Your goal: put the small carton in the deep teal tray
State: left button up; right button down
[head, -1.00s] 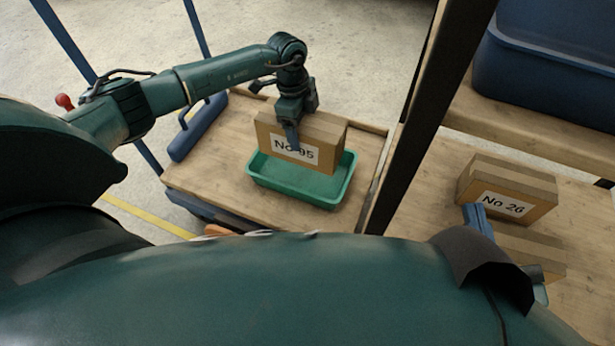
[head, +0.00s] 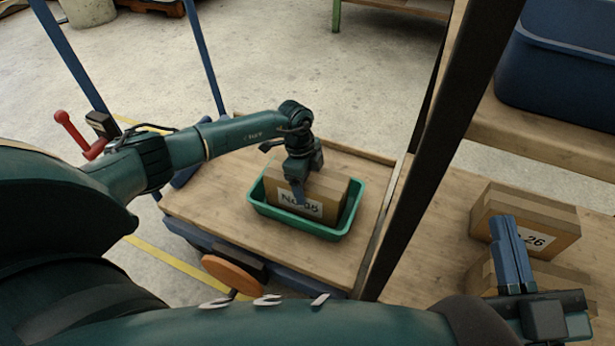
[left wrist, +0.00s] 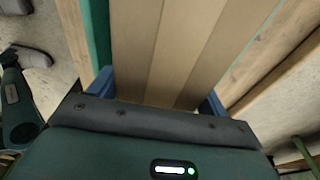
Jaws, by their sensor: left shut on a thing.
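The small carton (head: 325,189), brown with a "No 95" label, sits inside the deep teal tray (head: 351,222), its lower part below the rim. My left gripper (head: 298,190) is shut on the carton from above, with a blue finger over the label. In the left wrist view the carton (left wrist: 180,45) fills the space between the two blue fingers (left wrist: 158,95), and a strip of the tray (left wrist: 96,35) shows beside it. Whether the carton rests on the tray floor is hidden. My right gripper (head: 512,255) is in front of another carton at the right; its jaw gap is unclear.
The tray stands on a wooden cart top (head: 215,215). A dark upright post (head: 430,150) separates it from the shelf at the right. That shelf holds a "No 26" carton (head: 497,208) and another carton; a blue bin (head: 560,85) stands on the shelf above.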

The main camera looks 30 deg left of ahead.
pick_arm(q)
jog(key=shift+r, duration=0.15)
jog(key=o, duration=1.9)
jog(key=shift+c, duration=0.2)
jog(key=shift+r, duration=0.1)
jog(key=r, duration=0.1)
jog(key=r+p, duration=0.1)
jog(key=r, duration=0.1)
jog(key=r+p, duration=0.1)
jog(key=shift+a+r, duration=0.15)
jog(key=shift+a, duration=0.2)
jog(key=r+p, duration=0.1)
jog(key=r, duration=0.1)
jog(key=r+p, duration=0.1)
jog(key=r, duration=0.1)
jog(key=a+r, duration=0.1)
jog(key=r, duration=0.1)
jog(key=shift+p, duration=0.4)
jog(key=shift+s+r, duration=0.1)
jog(key=shift+r, duration=0.55)
pick_arm(e)
jog(key=shift+s+d+f+g+h, duration=0.2)
jog(key=shift+f+g+h, duration=0.1)
jog(key=shift+f+h, duration=0.1)
jog(key=shift+s+d+f+g+h, duration=0.1)
jog(key=shift+s+f+g+h, duration=0.1)
jog(key=shift+f+g+h, duration=0.15)
